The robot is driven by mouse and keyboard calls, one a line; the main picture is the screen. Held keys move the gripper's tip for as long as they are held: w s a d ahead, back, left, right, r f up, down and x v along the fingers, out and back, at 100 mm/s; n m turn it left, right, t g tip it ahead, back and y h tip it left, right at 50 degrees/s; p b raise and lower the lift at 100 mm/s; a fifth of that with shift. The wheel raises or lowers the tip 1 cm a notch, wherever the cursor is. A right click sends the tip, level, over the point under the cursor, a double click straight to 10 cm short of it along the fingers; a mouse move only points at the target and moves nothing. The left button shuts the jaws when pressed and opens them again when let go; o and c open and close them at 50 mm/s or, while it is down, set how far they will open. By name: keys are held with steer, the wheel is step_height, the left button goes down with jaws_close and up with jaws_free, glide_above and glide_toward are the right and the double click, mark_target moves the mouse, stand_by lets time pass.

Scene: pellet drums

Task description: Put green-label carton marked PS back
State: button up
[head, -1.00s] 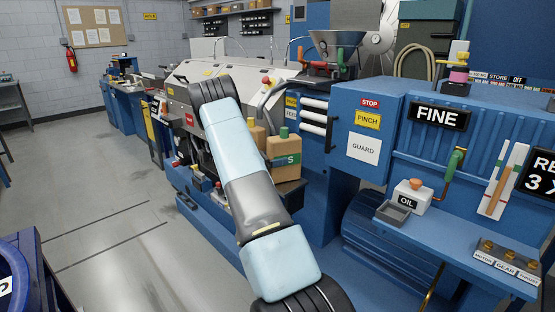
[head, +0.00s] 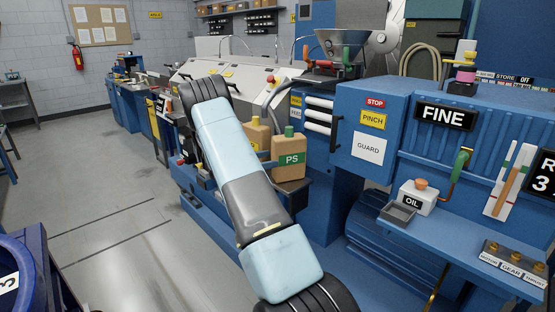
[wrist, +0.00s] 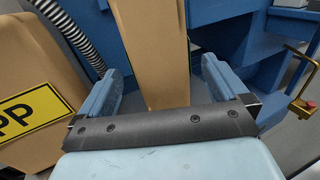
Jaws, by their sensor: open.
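The green-label carton marked PS (head: 289,170) is brown with a green cap and stands upright on a dark ledge of the blue machine in the head view. A second brown carton (head: 258,135) stands just behind it to the left, partly covered by my arm. In the wrist view, my gripper (wrist: 163,70) is open, with a plain brown carton face (wrist: 150,40) between its fingers. No label shows on that face, and I see gaps beside both fingers. A carton with a yellow PP label (wrist: 35,105) stands at the left. My gripper is hidden behind my arm in the head view.
A ribbed grey hose (wrist: 75,38) runs behind the cartons. The blue GUARD cabinet (head: 367,125) stands right of the PS carton. A small OIL can (head: 416,200) and grey tray (head: 397,212) sit on the right shelf. A blue drum (head: 20,275) is at lower left; grey floor lies between.

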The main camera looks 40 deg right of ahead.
steer(key=w+a+r+n+t+y, duration=0.2)
steer(key=w+a+r+n+t, duration=0.25)
steer(key=r+n+t, duration=0.35)
steer(key=w+a+r+n+t+y, duration=0.1)
steer(key=w+a+r+n+t, duration=0.35)
steer(key=a+r+n, duration=0.35)
steer(key=s+a+r+n+t+y, duration=0.3)
steer(key=s+a+r+n+y, duration=0.15)
steer(key=a+r+n, duration=0.3)
steer(key=s+a+r+n+t+y, duration=0.3)
steer(key=a+r+n+y, duration=0.25)
steer(key=a+n, duration=0.2)
steer(key=s+a+r+n+g+y, duration=0.1)
steer(key=s+a+n+y, duration=0.2)
steer(key=s+a+n, duration=0.35)
steer(key=s+a+r+n+g+y, duration=0.15)
steer(key=s+a+n, duration=0.25)
steer(key=s+n, duration=0.55)
steer(key=s+f+n+g, duration=0.2)
steer(key=s+n, duration=0.3)
steer(key=s, duration=0.7)
steer(key=s+f+n+g, duration=0.2)
steer(key=s+f+n, duration=0.3)
steer(key=s, duration=0.8)
steer(key=shift+a+n+g, duration=0.3)
steer(key=shift+g, duration=0.1)
steer(key=shift+c, duration=0.5)
